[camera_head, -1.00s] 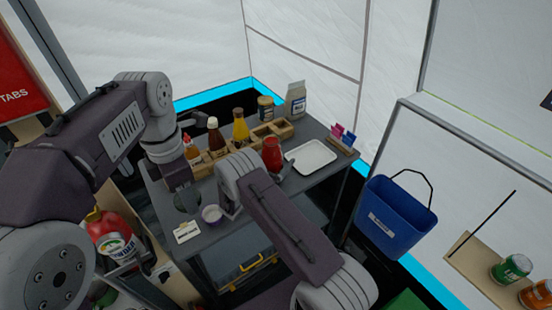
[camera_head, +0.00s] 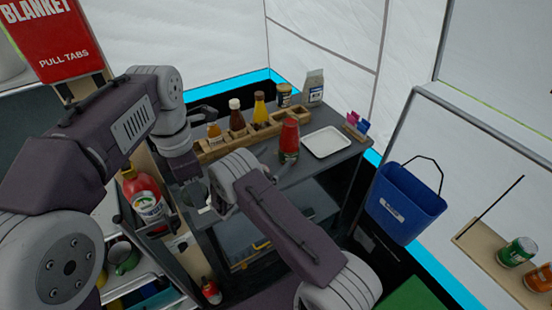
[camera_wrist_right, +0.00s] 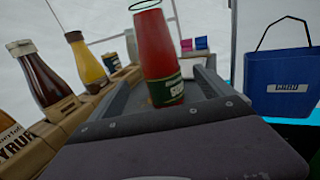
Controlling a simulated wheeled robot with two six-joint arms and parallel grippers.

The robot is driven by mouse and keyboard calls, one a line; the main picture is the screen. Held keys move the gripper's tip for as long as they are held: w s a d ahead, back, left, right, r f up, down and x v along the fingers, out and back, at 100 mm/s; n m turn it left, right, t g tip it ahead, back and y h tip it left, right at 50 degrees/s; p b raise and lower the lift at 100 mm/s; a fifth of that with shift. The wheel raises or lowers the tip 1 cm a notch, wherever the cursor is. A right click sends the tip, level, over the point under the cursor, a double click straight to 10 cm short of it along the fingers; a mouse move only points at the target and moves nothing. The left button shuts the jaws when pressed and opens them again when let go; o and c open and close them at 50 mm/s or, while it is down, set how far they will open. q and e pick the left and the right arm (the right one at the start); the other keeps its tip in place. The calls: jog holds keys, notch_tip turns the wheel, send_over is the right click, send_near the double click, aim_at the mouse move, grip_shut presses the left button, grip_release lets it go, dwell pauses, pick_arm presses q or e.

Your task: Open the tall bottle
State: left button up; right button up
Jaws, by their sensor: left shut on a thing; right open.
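My left gripper (camera_head: 192,190) points down over the near left part of the dark table (camera_head: 262,243). It is shut on a dark greenish thing (camera_head: 197,194), mostly hidden; I cannot tell if this is the tall bottle. A red tapered bottle (camera_head: 290,138) with a green label stands upright on the table, and is large in the right wrist view (camera_wrist_right: 157,55).
A wooden rack (camera_head: 240,138) holds several sauce bottles, including a brown bottle (camera_head: 236,115) and a yellow bottle (camera_head: 259,107). A white tray (camera_head: 327,142) lies to the right. A blue bucket (camera_head: 404,205) hangs at right. A red container (camera_head: 143,190) stands left of the table.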

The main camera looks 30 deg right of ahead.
jog(key=shift+s+d+r+g, duration=0.1)
jog(key=shift+s+d+g, duration=0.1)
jog(key=shift+s+g, duration=0.1)
jog(key=s+d+m+g, duration=0.1)
jog(key=s, duration=0.1)
jog(key=s+m+g, duration=0.1)
jog(key=s+d+m+g+y, duration=0.1)
jog(key=s+m+g, duration=0.1)
jog(key=shift+s+d+r, duration=0.1)
jog(key=shift+s+d, duration=0.2)
jog(key=shift+s, duration=0.05)
jog(key=s+a+f+m+g+y, duration=0.15)
jog(key=s+m+g+y, duration=0.4)
jog(key=s, duration=0.55)
jog(key=s+a+r+m+t+y, duration=0.1)
jog(key=s+a+m+y, duration=0.2)
jog(key=a+m+y, duration=0.2)
jog(key=s+a+r+m+t+y, duration=0.1)
jog(key=s+a+m+y, duration=0.3)
jog(key=a+m, duration=0.5)
jog(key=shift+s+a+r+t+y, duration=0.25)
jog(key=shift+t+y, duration=0.2)
jog(key=shift+t, duration=0.3)
